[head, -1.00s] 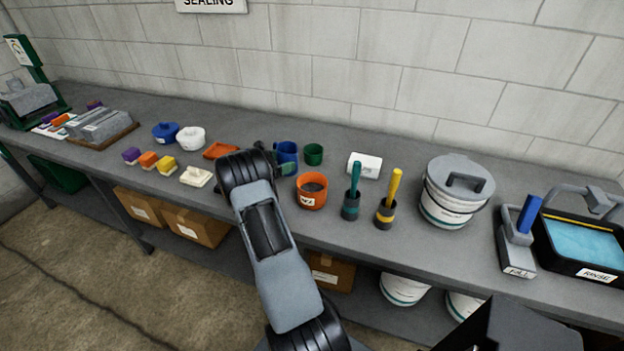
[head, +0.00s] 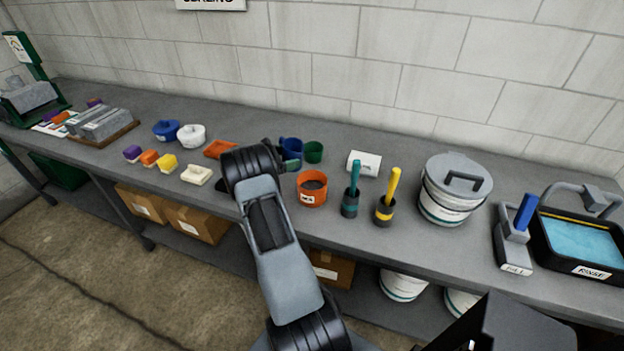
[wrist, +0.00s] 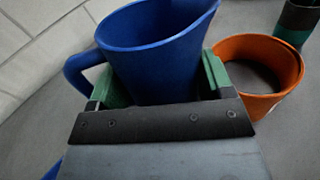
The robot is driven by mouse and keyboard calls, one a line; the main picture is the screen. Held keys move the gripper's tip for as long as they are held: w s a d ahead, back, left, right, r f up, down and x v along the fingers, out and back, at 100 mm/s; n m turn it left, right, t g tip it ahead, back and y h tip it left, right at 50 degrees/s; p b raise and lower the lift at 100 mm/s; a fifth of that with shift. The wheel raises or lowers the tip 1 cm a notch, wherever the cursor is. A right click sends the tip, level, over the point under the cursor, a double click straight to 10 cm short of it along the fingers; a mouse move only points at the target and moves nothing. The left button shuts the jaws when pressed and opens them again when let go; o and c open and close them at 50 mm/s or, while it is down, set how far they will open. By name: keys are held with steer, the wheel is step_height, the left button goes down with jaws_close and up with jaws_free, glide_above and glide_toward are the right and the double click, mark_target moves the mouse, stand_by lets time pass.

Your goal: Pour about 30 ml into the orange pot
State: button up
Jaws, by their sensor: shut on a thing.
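The orange pot (head: 312,189) stands on the bench with a dark, greyish content inside and a white label on its front. It also shows at the right of the wrist view (wrist: 258,72). My gripper (head: 285,162) is shut on a blue jug (wrist: 160,50), whose handle points left in the wrist view. The jug (head: 291,146) is close beside the pot, to its left and behind it in the head view. Its rim looks slightly tilted in the head view. I cannot see the liquid inside the jug. My arm hides part of the bench left of the pot.
A lidded bucket (head: 453,190) is further right. An orange tray (head: 219,149) lies left.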

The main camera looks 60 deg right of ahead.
mark_target(297, 155)
steer(key=shift+s+r+m, duration=0.15)
steer(key=shift+r+m, duration=0.15)
steer(key=shift+r, duration=0.3)
steer(key=shift+s+a+r+m+t, duration=0.15)
steer(key=shift+s+r+m+t, duration=0.25)
steer(key=shift+m, duration=0.4)
steer(key=shift+s+a+f+m+b, duration=0.2)
steer(key=shift+s+f+m+b, duration=0.15)
steer(key=shift+s+m+b, duration=0.4)
steer(key=shift+s+r+m+y, duration=0.15)
steer(key=shift+r+m+y, duration=0.15)
steer(key=shift+r+m, duration=0.05)
steer(key=shift+s+a+r+m+t, duration=0.2)
steer(key=shift+s+r+m+t, duration=0.15)
steer(key=shift+s+m, duration=0.15)
steer(key=shift+s+f+m+b, duration=0.1)
steer(key=shift+f+m+b, duration=0.35)
steer(key=shift+b, duration=0.35)
steer(key=shift+s+r+m+t, duration=0.1)
steer(key=shift+r+m+t, duration=0.35)
steer(key=shift+r+m, duration=0.45)
steer(key=shift+f+b, duration=0.25)
steer(key=shift+b, duration=0.2)
steer(key=shift+s+m, duration=0.1)
steer(key=shift+m, duration=0.25)
